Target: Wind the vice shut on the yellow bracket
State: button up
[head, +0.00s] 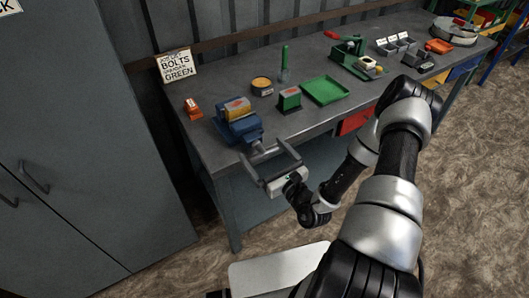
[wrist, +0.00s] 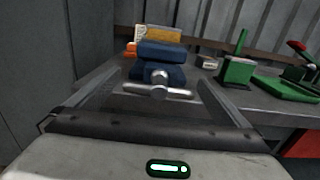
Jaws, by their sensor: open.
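The blue vice (head: 243,131) is fixed at the front left edge of the bench. The yellow bracket (head: 236,107) sits at the vice's top; in the wrist view it (wrist: 158,33) shows behind the blue front jaw (wrist: 162,52). Whether the jaws touch the bracket is hidden. The vice's silver handle bar (wrist: 158,92) lies roughly level across the screw end, facing me. My gripper (head: 260,149) is open in front of the vice, its fingers on either side of the handle. I see no finger touching the bar.
The bench (head: 300,126) also holds an orange block (head: 193,109), a yellow-topped tin (head: 262,86), a green block (head: 289,99) and a green tray (head: 325,90). A grey cabinet (head: 75,140) stands close at the left. A bolts sign (head: 176,66) stands at the back.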

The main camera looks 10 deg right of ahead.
jog(key=c, duration=1)
jog(key=shift+c, duration=0.2)
jog(key=m+p, duration=0.1)
jog(key=m, duration=0.4)
jog(key=shift+d+p, duration=0.2)
jog(key=shift+p, duration=0.1)
jog(key=m+p, duration=0.1)
jog(key=m, duration=0.4)
jog(key=shift+f, duration=0.1)
jog(key=m, duration=0.4)
jog(key=shift+d+f+p, duration=0.1)
jog(key=shift+p, duration=0.25)
jog(key=m, duration=0.5)
jog(key=shift+f+m, duration=0.2)
jog(key=shift+m, duration=0.2)
